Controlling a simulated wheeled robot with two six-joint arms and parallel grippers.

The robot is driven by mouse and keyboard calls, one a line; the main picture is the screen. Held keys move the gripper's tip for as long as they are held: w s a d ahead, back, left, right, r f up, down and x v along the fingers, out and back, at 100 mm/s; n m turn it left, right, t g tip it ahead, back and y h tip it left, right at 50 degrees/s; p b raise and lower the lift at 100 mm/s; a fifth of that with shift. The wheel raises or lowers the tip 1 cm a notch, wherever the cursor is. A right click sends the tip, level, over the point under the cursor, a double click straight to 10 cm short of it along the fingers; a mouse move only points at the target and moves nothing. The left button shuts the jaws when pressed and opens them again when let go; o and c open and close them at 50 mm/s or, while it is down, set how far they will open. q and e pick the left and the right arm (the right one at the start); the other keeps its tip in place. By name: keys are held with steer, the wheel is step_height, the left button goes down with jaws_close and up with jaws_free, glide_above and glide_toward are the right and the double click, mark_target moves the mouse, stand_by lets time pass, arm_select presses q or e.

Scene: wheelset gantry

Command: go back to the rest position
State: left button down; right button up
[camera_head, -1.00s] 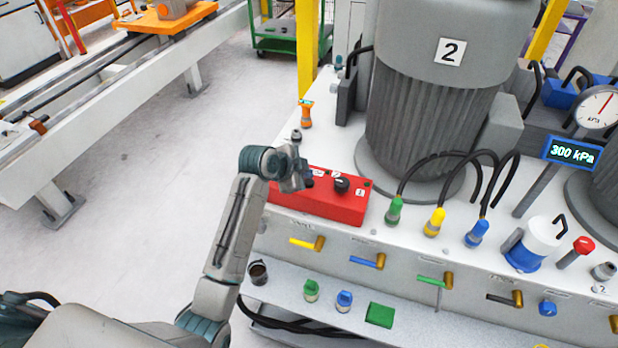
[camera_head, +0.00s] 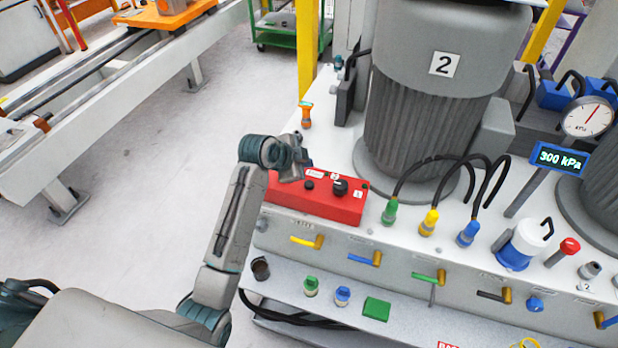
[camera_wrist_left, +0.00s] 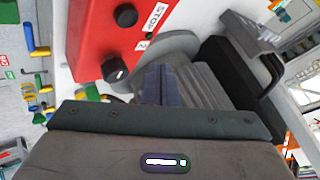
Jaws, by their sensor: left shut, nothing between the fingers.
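My left gripper (camera_head: 297,163) is shut and empty, just beyond the left end of the red control box (camera_head: 318,197) in the head view. It looks apart from the box, though the exact gap is hard to judge. In the left wrist view, the gripper's fingers (camera_wrist_left: 160,84) are together and the red box (camera_wrist_left: 108,32) with a black knob (camera_wrist_left: 116,69) and a STOP label lies close by at the upper left. My right gripper is not in any view.
A grey motor marked 2 (camera_head: 440,70) stands behind the box. Green, yellow and blue hose plugs (camera_head: 430,222) sit right of it. Coloured valve handles (camera_head: 365,258) line the front above a shelf (camera_head: 410,318). Clear floor (camera_head: 130,170) lies left, before a white rail frame (camera_head: 100,100).

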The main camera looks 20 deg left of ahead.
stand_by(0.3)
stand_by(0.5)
arm_select(q)
steer(key=s+a+f+n+g+y, duration=0.1)
steer(key=s+a+f+n+y, duration=0.2)
steer(key=s, duration=1)
steer(key=s+a+f+n+g, duration=0.2)
steer(key=s+n, duration=0.4)
steer(key=s, duration=0.6)
steer(key=s+a+f+n+g+y, duration=0.1)
steer(key=s+a+f+n+y, duration=0.2)
steer(key=s, duration=1)
step_height(320, 180, down, 32)
steer(key=a+n+g+h+b, duration=0.1)
steer(key=a+n+g+b, duration=0.1)
steer(key=s+a+f+g+b, duration=0.1)
steer(key=s+f, duration=1.8)
steer(key=f, duration=0.2)
steer(key=shift+s+a+f+b, duration=0.15)
steer(key=shift+s+b, duration=0.05)
steer(key=shift+b, duration=0.2)
